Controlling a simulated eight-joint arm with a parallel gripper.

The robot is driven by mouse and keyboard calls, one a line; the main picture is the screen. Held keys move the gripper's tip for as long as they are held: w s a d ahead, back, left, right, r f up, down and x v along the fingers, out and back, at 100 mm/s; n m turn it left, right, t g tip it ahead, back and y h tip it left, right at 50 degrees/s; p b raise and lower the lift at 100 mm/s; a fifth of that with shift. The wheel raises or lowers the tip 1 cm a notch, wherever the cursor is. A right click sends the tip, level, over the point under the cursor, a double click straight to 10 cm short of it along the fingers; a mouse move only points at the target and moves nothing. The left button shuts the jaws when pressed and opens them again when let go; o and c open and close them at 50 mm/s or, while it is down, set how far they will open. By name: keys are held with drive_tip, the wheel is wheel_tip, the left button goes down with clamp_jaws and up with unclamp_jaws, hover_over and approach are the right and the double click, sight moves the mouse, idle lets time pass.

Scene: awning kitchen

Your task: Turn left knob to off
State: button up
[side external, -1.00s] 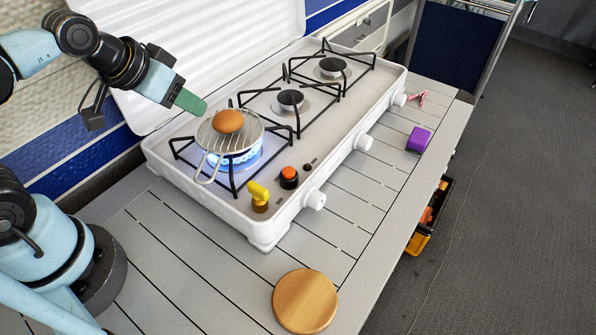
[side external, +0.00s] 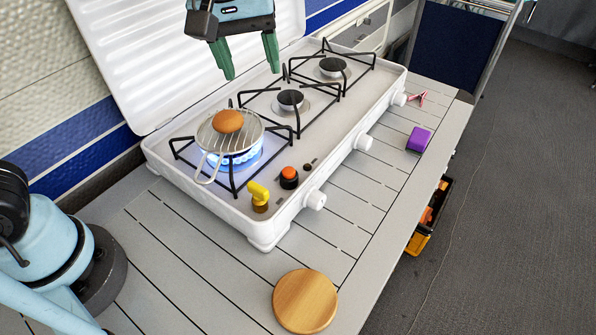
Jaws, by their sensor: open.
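The white stove (side external: 225,200) has several white knobs along its front side. The left knob (side external: 316,200) is the one nearest the camera, by the lit burner. Its exact setting is too small to tell. Blue flame (side external: 248,158) burns at the left burner. Above it a wire rack (side external: 206,137) with a handle holds a brown egg (side external: 228,121). My gripper (side external: 251,75) is open and empty, its green fingers pointing down above the back of the stove, well away from the left knob.
A middle knob (side external: 364,142) and a far knob (side external: 399,99) line the same side. A yellow item (side external: 259,193) and an orange-black item (side external: 289,177) sit on the stove top. A round wooden board (side external: 305,301) and purple block (side external: 419,140) lie on the slatted table.

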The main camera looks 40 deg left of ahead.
drive_tip(key=w+d+n+g+y, duration=0.15)
drive_tip(key=d+n, duration=0.25)
drive_tip(key=d, duration=0.4)
drive_tip(key=n+g+y, duration=0.2)
drive_tip(key=n+y, duration=0.1)
drive_tip(key=n, duration=0.4)
hover_over(323, 200)
drive_tip(key=d, duration=0.5)
wheel_tip(323, 200, down, 10)
drive_tip(key=shift+t+h, duration=0.25)
drive_tip(key=x, duration=1.1)
drive_tip(key=shift+w+a+f, duration=0.15)
drive_tip(key=shift+w+a, duration=0.05)
drive_tip(key=shift+a, duration=0.1)
drive_tip(key=c, duration=1)
drive_tip(key=shift+w+m+g, duration=0.1)
drive_tip(key=shift+m+g, duration=0.3)
drive_tip(key=shift+g, duration=0.3)
drive_tip(key=shift+c, duration=0.2)
